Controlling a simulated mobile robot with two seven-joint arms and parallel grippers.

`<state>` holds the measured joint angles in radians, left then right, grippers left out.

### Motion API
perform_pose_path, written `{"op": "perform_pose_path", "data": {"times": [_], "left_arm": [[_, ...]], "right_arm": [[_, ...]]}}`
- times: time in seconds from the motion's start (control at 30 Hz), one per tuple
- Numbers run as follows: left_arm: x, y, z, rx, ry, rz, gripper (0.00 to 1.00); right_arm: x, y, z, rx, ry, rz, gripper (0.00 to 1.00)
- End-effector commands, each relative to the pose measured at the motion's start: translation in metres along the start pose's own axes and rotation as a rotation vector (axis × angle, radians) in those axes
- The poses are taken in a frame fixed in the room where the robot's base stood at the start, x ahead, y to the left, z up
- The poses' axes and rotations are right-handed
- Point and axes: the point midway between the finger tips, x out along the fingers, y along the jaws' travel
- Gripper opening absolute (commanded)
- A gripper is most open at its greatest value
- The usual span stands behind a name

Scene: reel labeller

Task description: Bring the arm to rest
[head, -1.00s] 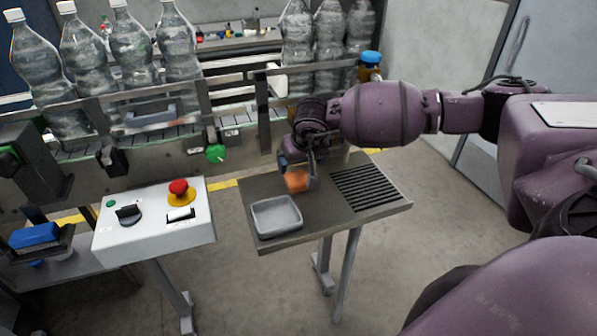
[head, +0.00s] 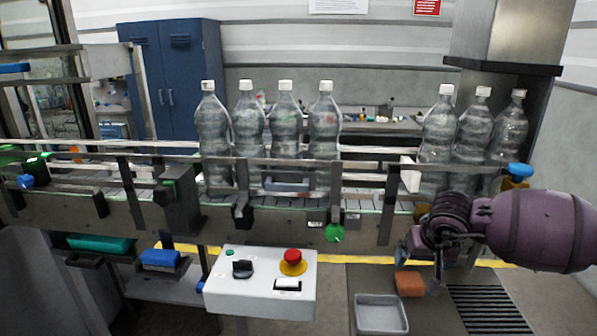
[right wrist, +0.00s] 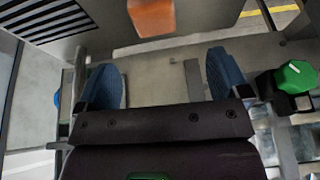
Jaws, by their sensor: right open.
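My right gripper (head: 424,262) is at the right of the head view, over the back of the small side table and in front of the conveyor. In the right wrist view its two blue fingers (right wrist: 165,78) are spread wide with nothing between them. An orange block (head: 409,284) lies on the table beside the grey tray. The block also shows in the right wrist view (right wrist: 152,17), beyond the fingertips and apart from them. My left gripper is in neither view.
The side table carries a grey tray (head: 380,314) and a slotted grille (head: 488,308). A conveyor with several bottles (head: 325,125) runs behind. A green knob (head: 334,232) sticks out from its front. A white control box (head: 261,281) with a red button stands left of the table.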

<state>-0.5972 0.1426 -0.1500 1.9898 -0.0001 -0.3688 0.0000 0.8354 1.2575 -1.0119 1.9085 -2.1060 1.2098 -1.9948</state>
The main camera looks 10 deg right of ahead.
Motion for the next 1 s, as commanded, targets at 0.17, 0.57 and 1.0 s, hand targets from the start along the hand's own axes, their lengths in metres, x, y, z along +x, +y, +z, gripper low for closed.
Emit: {"op": "perform_pose_path", "data": {"times": [0.17,0.57,1.0], "left_arm": [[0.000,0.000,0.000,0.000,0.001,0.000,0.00],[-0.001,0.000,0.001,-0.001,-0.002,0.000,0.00],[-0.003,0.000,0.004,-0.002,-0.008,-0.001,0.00]], "right_arm": [[0.012,-0.056,0.041,0.132,-0.109,-0.233,0.94],[-0.058,-0.217,0.135,1.015,-0.771,-1.053,0.94],[-0.110,-0.182,0.100,-2.137,1.573,1.407,0.94]]}}
